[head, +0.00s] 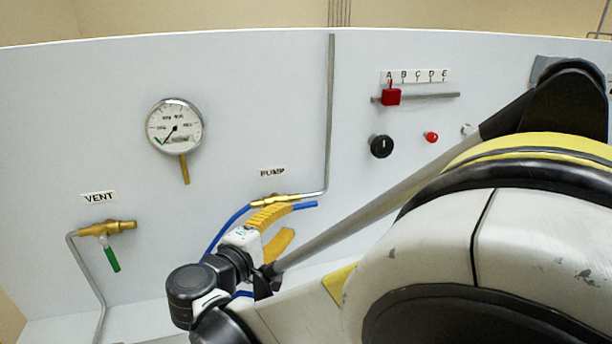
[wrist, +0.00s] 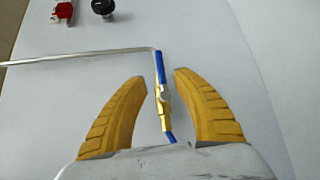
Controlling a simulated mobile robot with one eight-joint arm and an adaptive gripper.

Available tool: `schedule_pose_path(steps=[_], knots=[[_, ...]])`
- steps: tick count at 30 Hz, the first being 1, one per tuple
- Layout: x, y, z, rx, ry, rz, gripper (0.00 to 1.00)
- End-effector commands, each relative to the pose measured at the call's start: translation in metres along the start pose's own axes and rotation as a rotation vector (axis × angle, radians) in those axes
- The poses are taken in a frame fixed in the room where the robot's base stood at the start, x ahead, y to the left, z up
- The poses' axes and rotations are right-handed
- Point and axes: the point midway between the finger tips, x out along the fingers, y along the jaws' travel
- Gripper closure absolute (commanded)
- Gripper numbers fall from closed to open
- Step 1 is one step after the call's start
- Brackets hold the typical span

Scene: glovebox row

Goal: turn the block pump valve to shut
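The brass pump valve (head: 272,200) is on the white panel under the PUMP label (head: 272,172). Its blue handle (head: 305,205) points right, roughly in line with the brass body. In the wrist view the brass body (wrist: 164,108) and blue handle (wrist: 159,67) lie between my two yellow fingers. My gripper (head: 291,220) is open in front of the valve, one finger on each side; it also shows in the wrist view (wrist: 160,76). A gap shows on both sides of the handle. In the head view the upper finger covers part of the valve.
A grey pipe (head: 330,110) rises from the pump valve. A blue hose (head: 228,228) runs down from it. The vent valve (head: 108,228) with a green handle is at left, below a gauge (head: 175,126). A red slider (head: 391,97) and black knob (head: 381,146) sit upper right.

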Motion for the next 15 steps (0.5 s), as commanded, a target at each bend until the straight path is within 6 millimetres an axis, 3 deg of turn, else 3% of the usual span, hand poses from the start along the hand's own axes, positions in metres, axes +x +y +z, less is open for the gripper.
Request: schedule_pose_path(steps=[9, 15], knots=[[0.064, -0.003, 0.002, 0.002, -0.003, -0.002, 0.65], [0.084, -0.001, 0.001, 0.001, 0.0, -0.002, 0.65]])
